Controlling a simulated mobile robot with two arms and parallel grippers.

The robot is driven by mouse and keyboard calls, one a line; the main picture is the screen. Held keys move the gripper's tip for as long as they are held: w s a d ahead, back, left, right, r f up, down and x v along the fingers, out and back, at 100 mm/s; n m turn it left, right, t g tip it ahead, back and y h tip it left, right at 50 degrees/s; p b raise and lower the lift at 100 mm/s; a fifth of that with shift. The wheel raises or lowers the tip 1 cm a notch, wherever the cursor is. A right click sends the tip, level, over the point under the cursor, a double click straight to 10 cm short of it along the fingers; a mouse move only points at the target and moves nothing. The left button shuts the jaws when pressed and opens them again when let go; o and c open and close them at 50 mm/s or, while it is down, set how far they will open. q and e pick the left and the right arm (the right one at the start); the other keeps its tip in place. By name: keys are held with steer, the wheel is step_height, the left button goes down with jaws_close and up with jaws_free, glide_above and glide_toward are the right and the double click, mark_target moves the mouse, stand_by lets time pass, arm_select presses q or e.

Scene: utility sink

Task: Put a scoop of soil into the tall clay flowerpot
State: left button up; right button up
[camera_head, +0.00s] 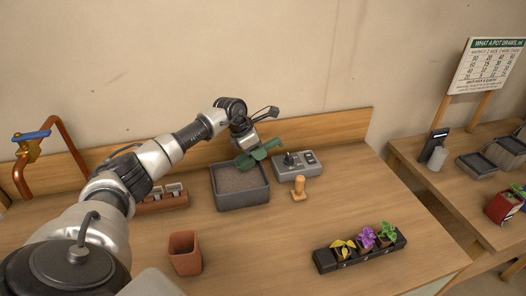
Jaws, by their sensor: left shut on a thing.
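My left gripper (247,145) is shut on a green scoop (259,153). It holds the scoop above the back right part of a dark grey bin (243,199) of soil (236,180). Part of the scoop is hidden by the gripper, and I cannot tell whether soil is in it. The tall clay flowerpot (185,254) stands upright near the front of the bench, left of and in front of the bin. My right gripper is not in view.
A black tray of plants (360,249) lies front right. A copper pipe with tap (31,148) rises far left.

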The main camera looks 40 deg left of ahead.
mark_target(245, 158)
arm_select(q)
steer(key=b, duration=0.1)
steer(key=f+b, duration=0.1)
steer(key=f+t+h+b, duration=0.1)
steer(key=shift+s+a+f, duration=0.15)
steer(key=shift+s+a, duration=0.15)
steer(key=shift+s, duration=0.05)
steer(key=shift+s+f, duration=0.15)
steer(key=shift+f, duration=0.05)
steer(key=f, duration=0.1)
steer(key=f+b, duration=0.1)
steer(key=s+a+f+b, duration=0.1)
steer(key=shift+f, duration=0.25)
steer(key=shift+s+a+f, duration=0.1)
steer(key=shift+s+a, duration=0.15)
steer(key=shift+s, duration=0.1)
steer(key=shift+s+a+f+p, duration=0.1)
steer(key=shift+s+f+p, duration=0.1)
steer(key=shift+p, duration=0.1)
steer(key=shift+f, duration=0.1)
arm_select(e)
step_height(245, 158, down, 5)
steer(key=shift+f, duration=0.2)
arm_select(q)
steer(key=shift+s+f+g+y, duration=0.15)
steer(key=shift+g+y, duration=0.15)
steer(key=shift+r+p, duration=2.05)
steer(key=shift+r, duration=1.65)
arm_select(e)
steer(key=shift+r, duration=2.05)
